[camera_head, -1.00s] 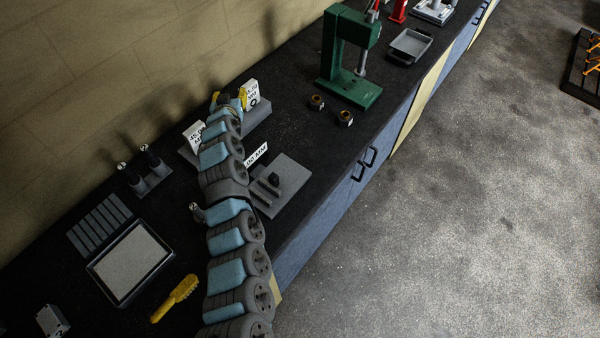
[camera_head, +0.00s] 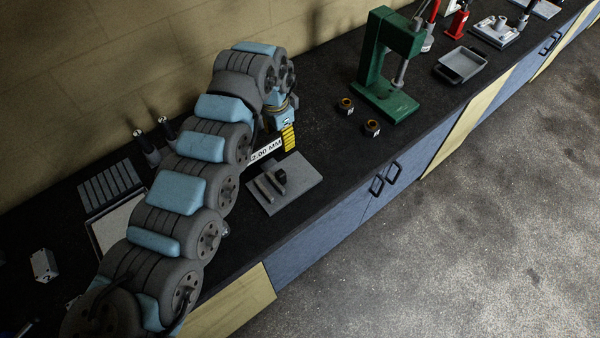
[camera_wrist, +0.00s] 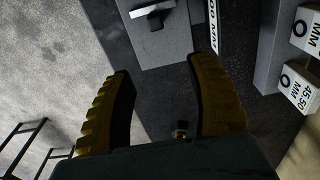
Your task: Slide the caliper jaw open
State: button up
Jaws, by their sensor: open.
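The caliper appears to be the grey fixture on the bench: a flat plate (camera_head: 300,195) carrying short grey bars and a dark block (camera_head: 280,176). A white readout sign (camera_head: 265,150) ending in "2.00 MM" stands at its back edge, partly covered by my arm. In the wrist view the plate (camera_wrist: 165,50) is at the top, with the dark block and a pale bar cut by the frame edge. My gripper (camera_head: 288,138) hangs just behind the plate, near the sign. In the wrist view its yellow ribbed fingers (camera_wrist: 163,100) are wide apart with nothing held, and the fixture lies beyond their tips.
A green press (camera_head: 390,70) stands to the right, with two dark and brass nuts (camera_head: 345,105) (camera_head: 371,127) before it. White "MM" signs (camera_wrist: 303,90) on a grey block are at the right in the wrist view. Bench between fixture and nuts is clear.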

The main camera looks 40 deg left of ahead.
aim_at(281, 172)
jog(key=f, duration=0.5)
jog(key=f+p, duration=0.1)
jog(key=f, duration=0.5)
jog(key=s+f+p, duration=0.1)
jog(key=f, duration=0.5)
jog(key=shift+f, duration=0.2)
